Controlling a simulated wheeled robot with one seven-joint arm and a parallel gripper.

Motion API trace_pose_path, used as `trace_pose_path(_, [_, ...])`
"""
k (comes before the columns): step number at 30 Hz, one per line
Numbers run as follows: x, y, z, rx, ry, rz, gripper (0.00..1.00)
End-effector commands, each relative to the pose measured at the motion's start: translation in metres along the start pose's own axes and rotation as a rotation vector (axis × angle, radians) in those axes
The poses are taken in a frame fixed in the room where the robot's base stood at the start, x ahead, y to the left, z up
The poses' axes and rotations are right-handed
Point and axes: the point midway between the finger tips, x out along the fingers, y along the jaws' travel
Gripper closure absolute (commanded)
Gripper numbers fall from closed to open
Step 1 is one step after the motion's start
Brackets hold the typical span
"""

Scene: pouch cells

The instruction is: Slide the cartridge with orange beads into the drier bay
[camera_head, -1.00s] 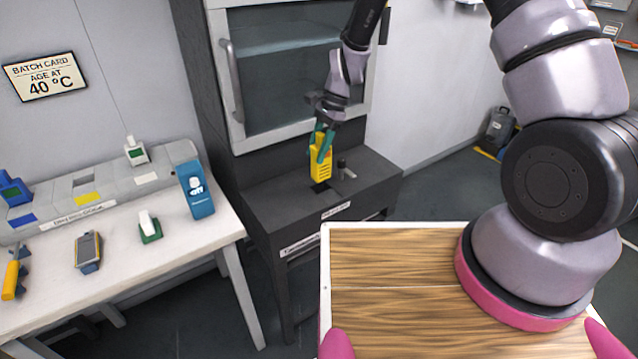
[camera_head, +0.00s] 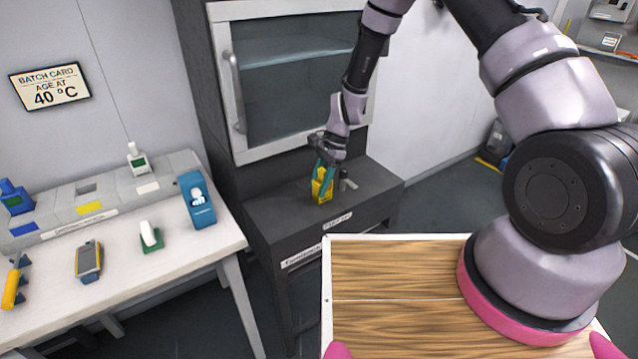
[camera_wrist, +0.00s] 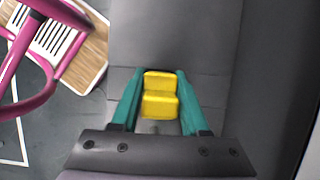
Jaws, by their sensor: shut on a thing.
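A yellow cartridge (camera_head: 322,187) stands upright at the slot in the top of the dark cabinet, and less of its height shows above the top than before. Its lower end looks to be in the slot, though how deep I cannot tell. In the wrist view its stepped yellow top (camera_wrist: 160,95) sits between my teal fingers. My gripper (camera_head: 325,172) is shut on the cartridge from above. The slot is hidden beneath it, and bead colour cannot be made out now.
A small grey knob (camera_head: 346,181) stands just right of the cartridge on the dark cabinet (camera_head: 278,218). A glass-fronted oven door (camera_head: 290,75) rises behind. The white bench (camera_head: 195,240) at left holds a blue holder (camera_head: 197,200) and several small devices.

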Motion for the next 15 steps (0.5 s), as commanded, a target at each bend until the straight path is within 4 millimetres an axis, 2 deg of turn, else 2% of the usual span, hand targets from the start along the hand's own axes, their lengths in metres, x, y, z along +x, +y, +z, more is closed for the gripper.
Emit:
trace_pose_path(10, [0.0066, -0.0004, -0.0027, -0.001, 0.0, -0.001, 1.0])
trace_pose_path(11, [0.0068, -0.0002, -0.0029, 0.0, 0.0, 0.0, 0.44])
trace_pose_path(12, [0.0068, -0.0001, -0.0029, 0.0, 0.0, 0.0, 0.29])
trace_pose_path(13, [0.0068, -0.0001, -0.0029, 0.0, 0.0, 0.0, 0.25])
trace_pose_path(15, [0.0068, -0.0001, -0.0028, 0.0, 0.0, 0.0, 0.25])
